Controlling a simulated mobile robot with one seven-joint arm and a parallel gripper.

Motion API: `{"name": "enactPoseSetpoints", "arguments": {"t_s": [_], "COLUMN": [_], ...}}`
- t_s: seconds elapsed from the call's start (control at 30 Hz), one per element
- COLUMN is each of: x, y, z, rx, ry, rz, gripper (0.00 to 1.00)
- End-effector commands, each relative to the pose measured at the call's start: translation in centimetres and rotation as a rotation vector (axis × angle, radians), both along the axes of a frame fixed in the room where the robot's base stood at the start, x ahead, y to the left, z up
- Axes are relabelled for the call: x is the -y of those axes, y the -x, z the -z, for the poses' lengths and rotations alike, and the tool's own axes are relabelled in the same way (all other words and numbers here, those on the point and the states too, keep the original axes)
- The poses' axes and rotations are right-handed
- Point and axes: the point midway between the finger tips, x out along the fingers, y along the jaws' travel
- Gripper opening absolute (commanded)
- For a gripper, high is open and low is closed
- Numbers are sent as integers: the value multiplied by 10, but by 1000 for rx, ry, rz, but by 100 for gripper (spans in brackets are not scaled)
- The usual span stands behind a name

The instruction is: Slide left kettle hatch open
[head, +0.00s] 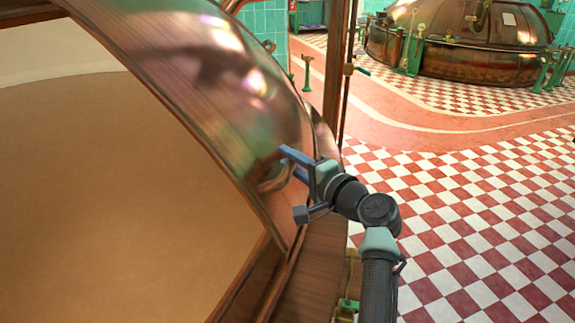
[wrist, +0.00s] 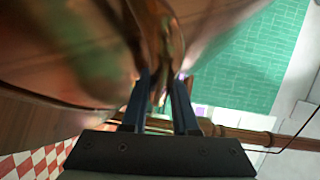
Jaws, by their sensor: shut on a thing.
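The left kettle fills the left of the head view. Its copper hatch (head: 225,85) is a curved, shiny panel beside a wide opening. Through the opening I see a smooth tan surface (head: 110,200) inside the kettle. A curved copper handle (head: 272,183) stands out from the hatch's lower right part. My gripper (head: 284,163) is at this handle, its blue fingers shut on it. In the wrist view the two fingers (wrist: 161,88) close around the copper handle (wrist: 157,45); the exact contact is blurred. The fingers partly hide the handle in the head view.
A wooden rim (head: 318,275) runs below the hatch. Red and white checkered floor (head: 480,220) lies open at right. Another copper kettle (head: 480,55) stands far back, with green fittings around it.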

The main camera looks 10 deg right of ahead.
Motion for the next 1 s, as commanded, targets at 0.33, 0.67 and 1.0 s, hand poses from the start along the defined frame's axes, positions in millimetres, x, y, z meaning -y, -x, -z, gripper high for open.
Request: {"name": "enactPoseSetpoints", "arguments": {"t_s": [0.33,0.67,1.0], "x": [5,5,32], "y": [2,5,57], "z": [1,0,-4], "rx": [-2,-1,-2], "ry": [-3,-2,-2], "rz": [8,4,8], "gripper": [57,57,57]}}
